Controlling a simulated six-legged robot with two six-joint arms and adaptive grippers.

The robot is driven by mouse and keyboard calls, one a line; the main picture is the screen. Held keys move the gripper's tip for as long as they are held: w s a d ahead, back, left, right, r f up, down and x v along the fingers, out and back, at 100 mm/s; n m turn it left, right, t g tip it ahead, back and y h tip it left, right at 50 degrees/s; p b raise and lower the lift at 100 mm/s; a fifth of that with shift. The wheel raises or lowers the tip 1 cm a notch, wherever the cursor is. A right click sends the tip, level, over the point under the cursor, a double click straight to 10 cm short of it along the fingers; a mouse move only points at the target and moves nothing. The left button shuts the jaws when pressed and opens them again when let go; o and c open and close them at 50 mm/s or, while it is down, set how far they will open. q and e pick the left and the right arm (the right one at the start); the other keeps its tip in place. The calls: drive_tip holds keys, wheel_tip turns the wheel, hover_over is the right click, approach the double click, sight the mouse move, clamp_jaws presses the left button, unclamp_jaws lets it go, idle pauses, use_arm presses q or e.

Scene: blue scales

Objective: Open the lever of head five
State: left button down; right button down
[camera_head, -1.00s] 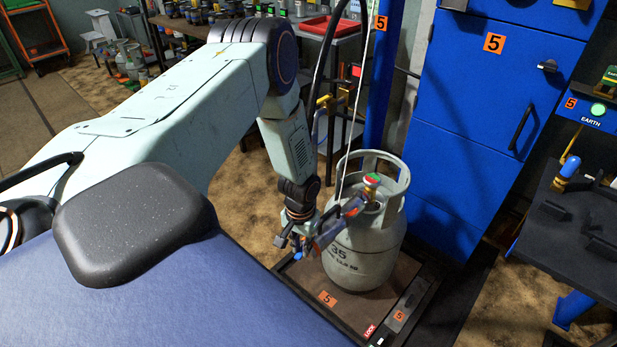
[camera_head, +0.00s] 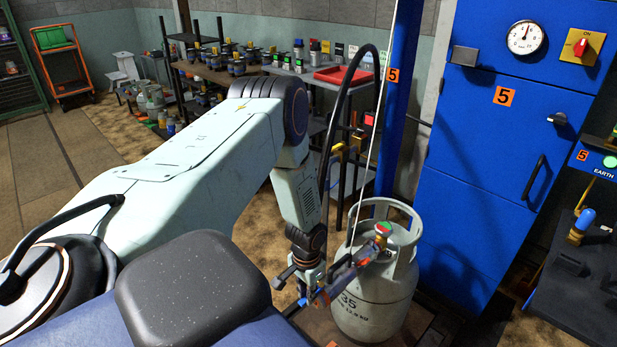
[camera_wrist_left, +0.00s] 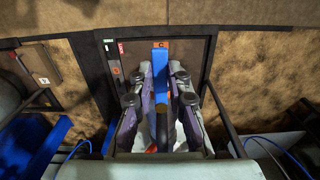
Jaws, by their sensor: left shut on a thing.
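My left gripper (camera_head: 326,290) is beside the grey gas cylinder (camera_head: 375,310) marked 35, left of its red and green valve top (camera_head: 384,229). In the left wrist view its purple fingers (camera_wrist_left: 160,105) are closed around a blue bar (camera_wrist_left: 160,75), which looks like the lever of head five. A small blue end (camera_head: 302,302) also shows below the gripper in the head view. The fingers and wrist hide most of the head, so its lever angle cannot be told. My right gripper is not in view.
A blue post with an orange 5 tag (camera_head: 392,75) and a blue cabinet (camera_head: 480,150) stand behind the cylinder. A black hose (camera_head: 336,120) and a thin pale line (camera_head: 381,110) hang close to my arm. A bench with a blue-handled clamp (camera_head: 582,222) is at right.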

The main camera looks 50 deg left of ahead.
use_arm(q)
drive_tip(key=c, duration=1.3)
unclamp_jaws()
drive_tip(key=shift+r, duration=0.15)
wheel_tip(320, 180, up, 12)
drive_tip(key=shift+f, duration=0.1)
